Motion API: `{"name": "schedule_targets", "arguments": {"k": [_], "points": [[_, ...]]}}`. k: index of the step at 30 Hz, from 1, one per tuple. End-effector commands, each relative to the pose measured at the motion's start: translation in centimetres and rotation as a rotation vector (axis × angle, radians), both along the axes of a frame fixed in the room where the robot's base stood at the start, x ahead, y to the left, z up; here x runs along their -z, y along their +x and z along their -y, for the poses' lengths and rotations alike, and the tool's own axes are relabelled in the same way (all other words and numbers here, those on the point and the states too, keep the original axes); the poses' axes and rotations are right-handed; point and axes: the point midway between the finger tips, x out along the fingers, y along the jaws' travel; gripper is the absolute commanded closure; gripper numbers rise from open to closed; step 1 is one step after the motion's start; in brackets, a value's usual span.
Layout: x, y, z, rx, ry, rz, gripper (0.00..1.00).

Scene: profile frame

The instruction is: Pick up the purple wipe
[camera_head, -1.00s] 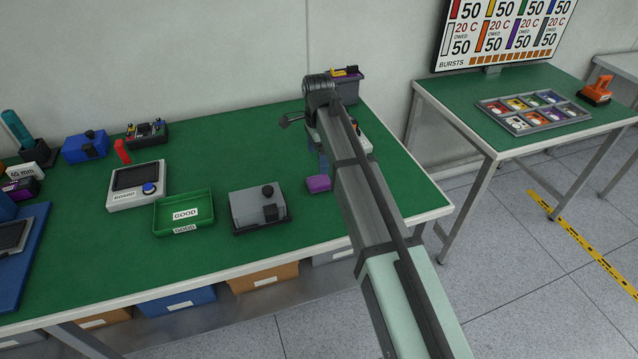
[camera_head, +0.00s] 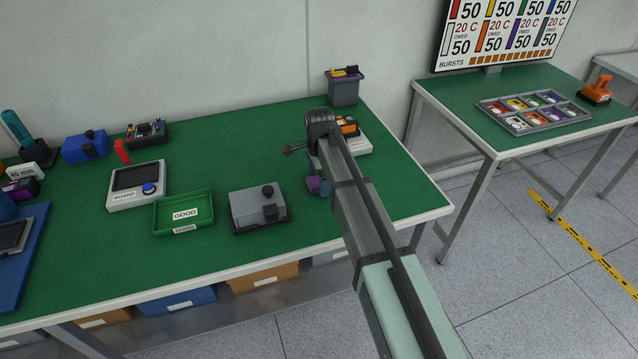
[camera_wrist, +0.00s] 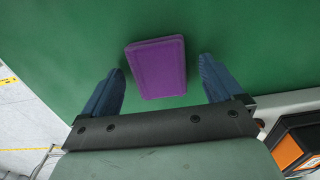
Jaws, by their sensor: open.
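The purple wipe (camera_wrist: 157,68) lies flat on the green table top and shows whole in the wrist view, a little tilted. My gripper (camera_wrist: 160,75) is open, with one blue finger on each side of the wipe and a gap between each finger and the wipe. In the head view, the wipe (camera_head: 312,184) is partly hidden by my arm and gripper (camera_head: 319,186). The fingers are low, close to the table there. I cannot tell whether they touch it.
A grey device (camera_head: 248,209) and a green tray (camera_head: 157,216) marked GOOD stand left of the wipe. An orange and black item on a pale base (camera_head: 361,143) is behind my arm. A grey bin (camera_head: 344,92) stands at the back. The table's front edge is near.

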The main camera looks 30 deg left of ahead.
Motion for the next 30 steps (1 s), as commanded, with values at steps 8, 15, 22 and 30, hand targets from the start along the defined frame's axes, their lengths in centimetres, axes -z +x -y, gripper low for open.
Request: {"name": "schedule_targets", "arguments": {"k": [8, 15, 22, 30], "points": [[-0.01, 0.01, -0.01, 0.0, 0.0, 0.0, 0.15], [-0.03, 0.01, -0.01, 0.0, 0.0, 0.0, 0.38], [-0.03, 0.01, -0.01, 0.0, 0.0, 0.0, 0.6], [-0.08, 0.01, -0.01, 0.0, 0.001, 0.001, 0.66]]}}
